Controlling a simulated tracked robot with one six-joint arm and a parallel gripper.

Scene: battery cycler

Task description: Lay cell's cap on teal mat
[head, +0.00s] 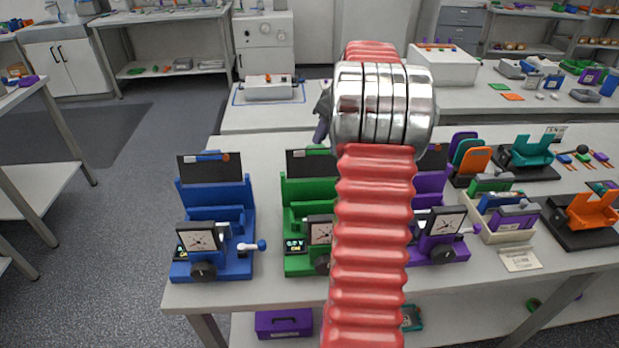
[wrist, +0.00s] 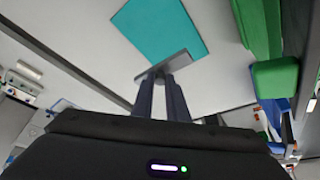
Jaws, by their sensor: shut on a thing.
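My gripper (wrist: 165,80) is shut on a thin grey flat piece, the cell's cap (wrist: 170,64), which sits across the fingertips in the wrist view. The teal mat (wrist: 158,28) lies flat on the pale table top, just beyond the cap in that picture. The cap overlaps the mat's near edge in the wrist view; I cannot tell the height between them. In the head view my red ribbed arm covers the middle of the table, and the mat and cap cannot be made out there.
A green cycler (head: 297,190) stands at the middle, with a blue one (head: 216,236) to its left and a purple one (head: 436,240) to its right. A beige tray (head: 502,232) and an orange holder (head: 594,209) stand farther right. A green device (wrist: 275,78) is close beside the mat.

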